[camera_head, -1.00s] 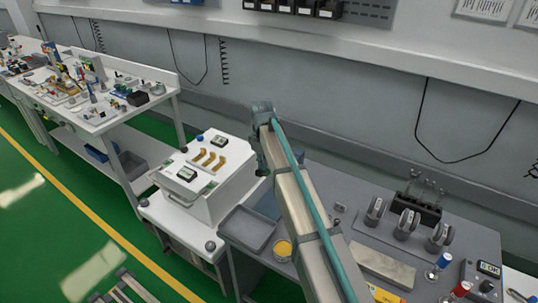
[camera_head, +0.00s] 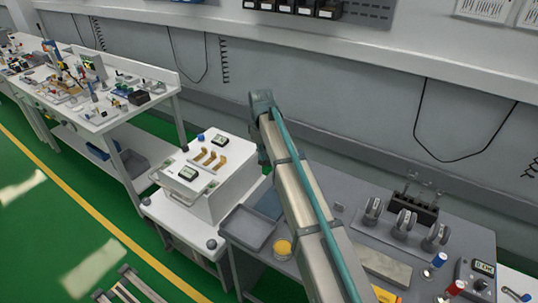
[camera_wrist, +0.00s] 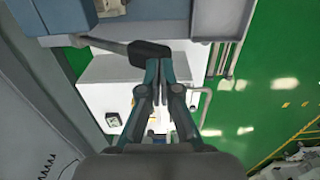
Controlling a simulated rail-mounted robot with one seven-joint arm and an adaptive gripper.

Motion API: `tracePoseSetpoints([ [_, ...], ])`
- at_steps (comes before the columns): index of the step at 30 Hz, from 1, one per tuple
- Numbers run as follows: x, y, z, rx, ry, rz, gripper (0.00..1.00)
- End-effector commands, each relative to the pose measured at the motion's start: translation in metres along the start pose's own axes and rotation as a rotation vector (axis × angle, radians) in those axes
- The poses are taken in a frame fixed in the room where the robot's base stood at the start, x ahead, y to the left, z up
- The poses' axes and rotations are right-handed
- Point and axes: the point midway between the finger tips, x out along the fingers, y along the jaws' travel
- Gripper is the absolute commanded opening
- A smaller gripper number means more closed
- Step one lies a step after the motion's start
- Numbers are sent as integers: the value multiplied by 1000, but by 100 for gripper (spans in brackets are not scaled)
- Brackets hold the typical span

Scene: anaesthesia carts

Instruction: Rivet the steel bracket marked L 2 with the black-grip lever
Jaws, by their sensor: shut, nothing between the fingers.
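My gripper (camera_wrist: 157,80) is shut, its fingertips close together in the wrist view. Just beyond them is a dark grip-like block (camera_wrist: 150,49) with a grey rod (camera_wrist: 105,44) running left. It may be the black-grip lever; I cannot tell whether the tips touch it. In the head view the gripper is hidden behind my arm. Three grey rounded pieces (camera_head: 405,222) stand on the grey bench (camera_head: 345,222) beside a black block (camera_head: 424,208). I cannot make out an L 2 mark or tell which piece is the steel bracket.
A white box (camera_head: 228,190) with gold pieces (camera_head: 210,158) stands left of my arm. A grey tray (camera_head: 247,229) and yellow round container (camera_head: 283,247) are near the bench's left end. Blue-topped (camera_head: 440,259) and red-topped (camera_head: 456,287) posts stand at the right.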

Motion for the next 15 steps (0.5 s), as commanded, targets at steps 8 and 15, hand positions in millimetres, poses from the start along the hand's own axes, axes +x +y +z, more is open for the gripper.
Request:
tracePoseSetpoints([
  [8,-23,0,0,0,1,0,0],
  [15,-38,0,0,0,0,0,0],
])
